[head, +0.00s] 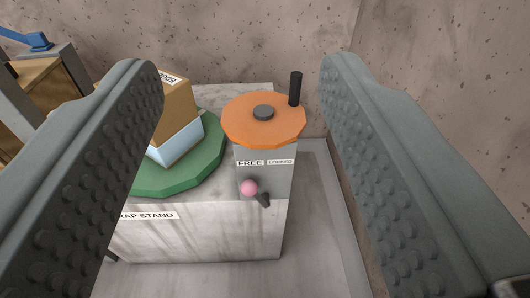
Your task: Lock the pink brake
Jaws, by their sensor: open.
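The pink brake is a small lever with a pink ball knob (249,188) on the front face of a grey post (281,180). A dark stub (263,200) shows at its lower right. Labels "FREE" (251,163) on the left and "LOCKED" (280,162) on the right are above it. The pink knob is below the "FREE" label. My gripper (240,80) is open and empty, its two fingers at the left and right of the view with the post between them, apart from it.
An orange disc (238,119) with a black upright handle (296,88) tops the post. At left, a green turntable (210,165) carries a cardboard box (175,100) with a pale blue lower part. A grey frame and blue lever (28,40) are at far left. Stone walls stand behind and right.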

